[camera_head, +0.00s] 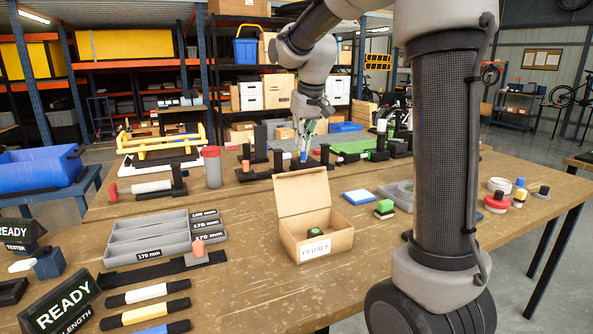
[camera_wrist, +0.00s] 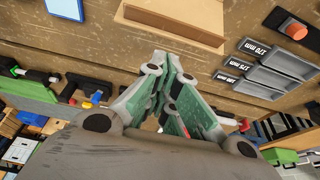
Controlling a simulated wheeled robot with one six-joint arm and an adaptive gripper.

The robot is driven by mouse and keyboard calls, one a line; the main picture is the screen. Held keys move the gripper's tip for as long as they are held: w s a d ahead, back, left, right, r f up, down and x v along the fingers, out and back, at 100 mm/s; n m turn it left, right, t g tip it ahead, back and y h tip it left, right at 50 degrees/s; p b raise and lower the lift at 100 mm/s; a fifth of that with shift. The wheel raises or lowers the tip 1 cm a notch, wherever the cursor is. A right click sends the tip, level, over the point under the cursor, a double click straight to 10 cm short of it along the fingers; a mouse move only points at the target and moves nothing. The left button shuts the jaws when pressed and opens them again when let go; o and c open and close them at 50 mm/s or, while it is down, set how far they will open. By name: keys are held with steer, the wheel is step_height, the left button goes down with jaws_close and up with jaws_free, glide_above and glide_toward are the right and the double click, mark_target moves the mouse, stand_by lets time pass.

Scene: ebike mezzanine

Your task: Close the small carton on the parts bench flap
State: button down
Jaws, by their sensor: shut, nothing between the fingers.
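The small carton (camera_head: 325,243), with a "PEDALS" label on its front, stands on the parts bench. Its flap (camera_head: 303,190) is open and stands up at the back, leaning slightly backward. A dark part with a green top (camera_head: 314,232) lies inside. My gripper (camera_head: 306,130) hangs behind and above the raised flap, apart from it. In the wrist view, the fingers of my gripper (camera_wrist: 163,62) are shut and empty, pointing toward the tan carton (camera_wrist: 175,18) at the top edge. The carton's inside is hidden in the wrist view.
A grey three-slot tray (camera_head: 148,237) stands left of the carton. A red-topped grey cylinder (camera_head: 212,168) stands behind left. Bare bench shows in front of the carton.

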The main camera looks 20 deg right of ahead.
steer(key=x, duration=1)
steer(key=shift+w+a, duration=0.15)
steer(key=shift+w, duration=0.2)
